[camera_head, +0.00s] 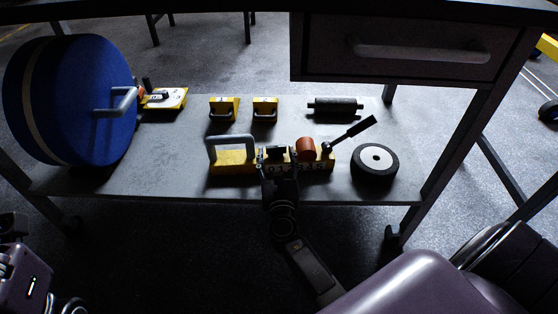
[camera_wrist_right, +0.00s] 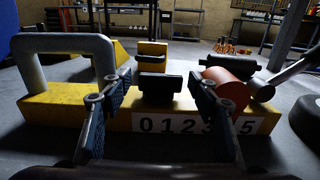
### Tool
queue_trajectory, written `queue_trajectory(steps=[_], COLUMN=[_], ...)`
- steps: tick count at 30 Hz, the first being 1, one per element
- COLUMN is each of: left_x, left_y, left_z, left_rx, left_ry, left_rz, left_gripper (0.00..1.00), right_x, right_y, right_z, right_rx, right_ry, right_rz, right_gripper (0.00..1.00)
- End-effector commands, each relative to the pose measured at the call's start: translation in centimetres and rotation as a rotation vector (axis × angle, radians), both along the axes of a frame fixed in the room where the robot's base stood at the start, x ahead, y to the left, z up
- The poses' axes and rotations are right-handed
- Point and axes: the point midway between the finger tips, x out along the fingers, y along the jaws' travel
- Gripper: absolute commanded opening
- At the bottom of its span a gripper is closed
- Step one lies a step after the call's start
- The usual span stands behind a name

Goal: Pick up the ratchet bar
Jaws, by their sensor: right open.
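A yellow jack base (camera_head: 232,164) lies on the grey shelf, with a grey loop handle (camera_head: 231,137), an orange cylinder (camera_head: 306,145) and a black-gripped lever (camera_head: 355,130). In the right wrist view the yellow base (camera_wrist_right: 62,105) carries a number strip (camera_wrist_right: 160,123). A dark bar-like block (camera_wrist_right: 160,83) on it shows between my fingers; I cannot tell whether this is the ratchet bar. My right gripper (camera_head: 279,168) is open at the near side of the base, with its fingers apart (camera_wrist_right: 152,98) and nothing held.
A blue wheel-shaped drum (camera_head: 85,105) stands at the left of the shelf (camera_head: 180,155). A black wheel (camera_head: 375,162) lies at the right. Two yellow blocks (camera_head: 223,108), a dark roller (camera_head: 335,105) and a yellow plate (camera_head: 166,98) lie behind.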

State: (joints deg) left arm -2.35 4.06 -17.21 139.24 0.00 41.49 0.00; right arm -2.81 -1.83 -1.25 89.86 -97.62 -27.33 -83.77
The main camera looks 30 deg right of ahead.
Motion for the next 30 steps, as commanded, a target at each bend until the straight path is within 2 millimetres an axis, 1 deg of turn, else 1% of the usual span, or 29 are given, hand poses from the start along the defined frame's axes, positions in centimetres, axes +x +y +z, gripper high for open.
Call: queue_trajectory(steps=[1, 3, 7, 10, 16, 30], left_x=[-0.1, -0.3, -0.3, -0.3, -0.3, -0.3], left_y=[0.0, -0.1, -0.1, -0.1, -0.1, -0.2], left_z=[-0.1, 0.1, 0.4, 0.6, 0.6, 0.6], left_rx=[0.000, 0.001, 0.003, 0.003, 0.003, 0.004], left_ry=[-0.014, -0.028, -0.038, -0.041, -0.041, -0.041], left_rz=[0.001, 0.001, 0.002, 0.002, 0.002, 0.002], left_gripper=[0.40, 0.40, 0.40, 0.40, 0.40, 0.40], right_x=[0.8, 1.7, 3.0, 3.3, 3.3, 3.3], right_y=[-0.5, -1.0, -1.6, -1.7, -1.7, -1.7], right_z=[-0.2, -0.2, -0.1, -0.1, -0.1, -0.1], right_rx=[0.002, 0.004, 0.002, 0.004, 0.003, 0.003], right_ry=[-0.004, -0.004, -0.002, -0.001, 0.000, 0.000], right_rz=[-0.002, -0.001, 0.000, 0.001, 0.001, 0.002], right_gripper=[0.55, 0.55, 0.55, 0.55, 0.54, 0.02])
